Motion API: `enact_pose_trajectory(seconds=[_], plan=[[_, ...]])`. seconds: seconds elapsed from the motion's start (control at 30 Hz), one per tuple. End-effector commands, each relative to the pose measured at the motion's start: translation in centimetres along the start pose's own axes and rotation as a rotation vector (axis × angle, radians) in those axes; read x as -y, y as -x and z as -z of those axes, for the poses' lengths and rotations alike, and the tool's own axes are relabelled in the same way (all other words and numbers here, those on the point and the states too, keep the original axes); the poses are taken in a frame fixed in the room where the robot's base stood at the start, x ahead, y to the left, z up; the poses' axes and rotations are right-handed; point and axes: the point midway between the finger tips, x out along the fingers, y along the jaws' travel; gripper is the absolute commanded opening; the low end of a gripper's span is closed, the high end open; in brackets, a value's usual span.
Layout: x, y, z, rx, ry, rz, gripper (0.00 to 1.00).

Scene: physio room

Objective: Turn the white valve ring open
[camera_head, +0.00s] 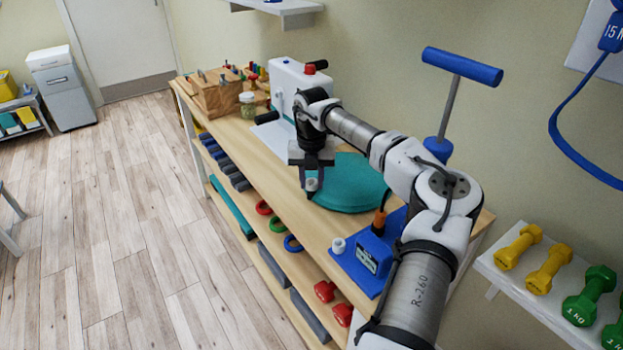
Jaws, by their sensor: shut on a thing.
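My gripper (312,179) points down at the left edge of a round teal cushion (352,190) on the wooden bench. Its jaws are shut on a small white piece, the white valve ring (312,185), at the cushion's rim. The fingers hide most of the ring, so I cannot tell how far it is turned.
A blue device (366,262) with a white knob (338,245) stands at the bench's near end. A white box (288,82) and a wooden peg box (216,96) stand farther back. A blue T-handle pump (458,75) rises behind the cushion.

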Motion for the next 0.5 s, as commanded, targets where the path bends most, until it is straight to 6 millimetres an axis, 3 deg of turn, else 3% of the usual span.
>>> enact_pose_trajectory(seconds=[0.17, 0.2, 0.33, 0.5], plan=[[0.04, 0.08, -0.06, 0.003, -0.002, 0.0, 0.07], [0.04, 0.09, -0.07, 0.003, -0.002, 0.0, 0.34], [0.04, 0.06, -0.05, 0.002, -0.002, 0.0, 0.51], [0.03, 0.03, -0.03, 0.001, -0.002, 0.001, 0.52]])
